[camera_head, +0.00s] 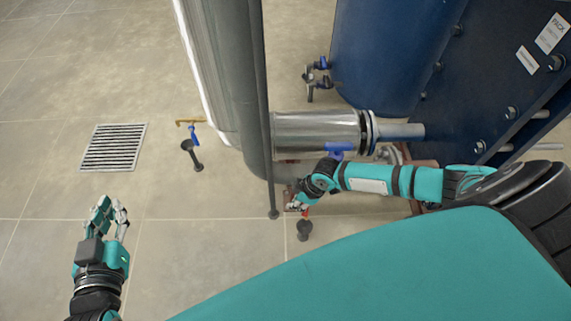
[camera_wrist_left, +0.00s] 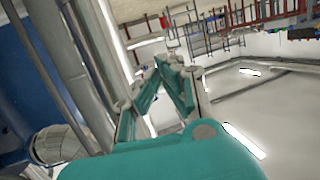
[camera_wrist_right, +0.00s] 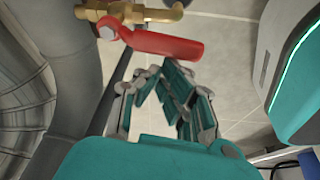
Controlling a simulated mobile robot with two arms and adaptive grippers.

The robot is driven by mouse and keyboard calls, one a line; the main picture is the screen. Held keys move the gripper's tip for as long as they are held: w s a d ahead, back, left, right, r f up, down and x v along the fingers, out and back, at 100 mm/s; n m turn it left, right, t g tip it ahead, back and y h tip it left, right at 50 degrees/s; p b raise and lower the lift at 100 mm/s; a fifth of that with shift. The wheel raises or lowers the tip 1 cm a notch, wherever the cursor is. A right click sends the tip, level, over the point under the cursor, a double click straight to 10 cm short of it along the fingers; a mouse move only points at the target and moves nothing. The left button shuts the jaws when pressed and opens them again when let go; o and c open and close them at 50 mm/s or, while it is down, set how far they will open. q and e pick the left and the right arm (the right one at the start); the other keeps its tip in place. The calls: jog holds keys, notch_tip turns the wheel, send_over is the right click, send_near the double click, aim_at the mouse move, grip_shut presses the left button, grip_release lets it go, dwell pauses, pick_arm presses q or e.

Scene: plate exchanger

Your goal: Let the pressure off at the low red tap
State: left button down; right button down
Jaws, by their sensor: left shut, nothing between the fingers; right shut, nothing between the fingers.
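The low red tap shows in the right wrist view as a red lever handle (camera_wrist_right: 165,43) on a brass valve body (camera_wrist_right: 150,12). In the head view only a small piece of red (camera_head: 306,212) shows beside my right gripper (camera_head: 294,205), low by the pipes. In the right wrist view my right gripper (camera_wrist_right: 165,80) is shut and empty, its fingertips just below the red handle; I cannot tell whether they touch it. My left gripper (camera_head: 110,205) is shut and empty over the floor at the left, far from the tap.
A blue-handled tap (camera_head: 194,133) stands left of the thick grey pipe (camera_head: 233,80). Another blue handle (camera_head: 340,149) sits under the silver horizontal pipe (camera_head: 315,131). A blue tank (camera_head: 385,50) stands behind. A floor drain (camera_head: 113,147) lies left; the left floor is clear.

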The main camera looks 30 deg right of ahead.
pick_arm(q)
jog(key=shift+s+a+f+g+y+p, duration=0.1)
jog(key=shift+s+a+f+g+y, duration=0.1)
jog(key=shift+s+f+g, duration=0.35)
jog(key=shift+s+a+f+g+y+p, duration=0.2)
jog(key=shift+f+g, duration=0.1)
jog(key=shift+f, duration=0.5)
jog(key=shift+s+a+f+g+y+p, duration=0.15)
jog(key=shift+s+f+g, duration=0.25)
jog(key=shift+f, duration=0.3)
pick_arm(e)
jog(key=shift+s+d, duration=0.2)
jog(key=shift+s, duration=0.2)
pick_arm(q)
jog(key=shift+w, duration=0.1)
